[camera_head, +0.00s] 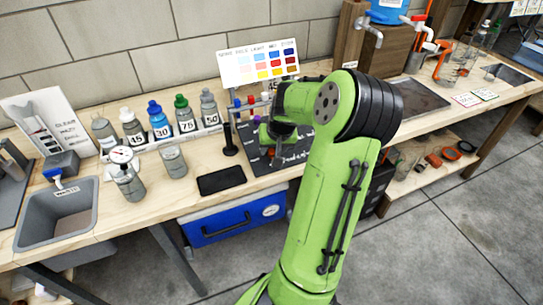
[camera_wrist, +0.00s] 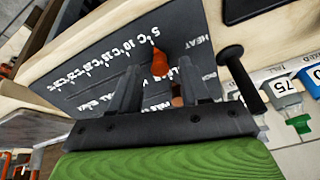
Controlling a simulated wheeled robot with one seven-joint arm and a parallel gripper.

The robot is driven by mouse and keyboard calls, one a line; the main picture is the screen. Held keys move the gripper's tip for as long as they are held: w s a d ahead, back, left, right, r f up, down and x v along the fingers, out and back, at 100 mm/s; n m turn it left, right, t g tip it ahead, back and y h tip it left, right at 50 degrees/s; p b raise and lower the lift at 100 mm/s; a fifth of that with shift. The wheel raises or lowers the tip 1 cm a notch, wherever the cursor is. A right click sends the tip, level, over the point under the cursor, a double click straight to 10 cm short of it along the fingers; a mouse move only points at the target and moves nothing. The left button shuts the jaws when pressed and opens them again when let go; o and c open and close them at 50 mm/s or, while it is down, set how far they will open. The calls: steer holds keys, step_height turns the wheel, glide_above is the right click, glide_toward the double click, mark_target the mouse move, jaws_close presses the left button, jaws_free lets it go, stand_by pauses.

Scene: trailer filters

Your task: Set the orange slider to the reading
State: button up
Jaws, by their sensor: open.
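The orange slider (camera_wrist: 160,63) stands up from a dark board (camera_wrist: 90,55) in the wrist view. The board has a row of white temperature marks starting at 5°C and the word HEAT. My gripper (camera_wrist: 158,77) is open, with one finger on each side of the slider in the picture. I cannot tell whether either finger touches it. In the head view the board (camera_head: 291,158) lies on the bench, partly covered by my arm and gripper (camera_head: 273,145). A round dial gauge (camera_head: 121,155) sits on a metal bottle to the left; its reading is too small to tell.
Numbered bottles, such as the blue-capped one (camera_head: 158,120), line the wall side. A black upright post (camera_head: 228,138) stands just left of the board; it also shows in the wrist view (camera_wrist: 240,78). A black pad (camera_head: 222,180) lies flat nearby. A sink (camera_head: 60,212) is far left.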

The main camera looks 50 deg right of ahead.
steer(key=shift+x, duration=1.2)
jaws_close()
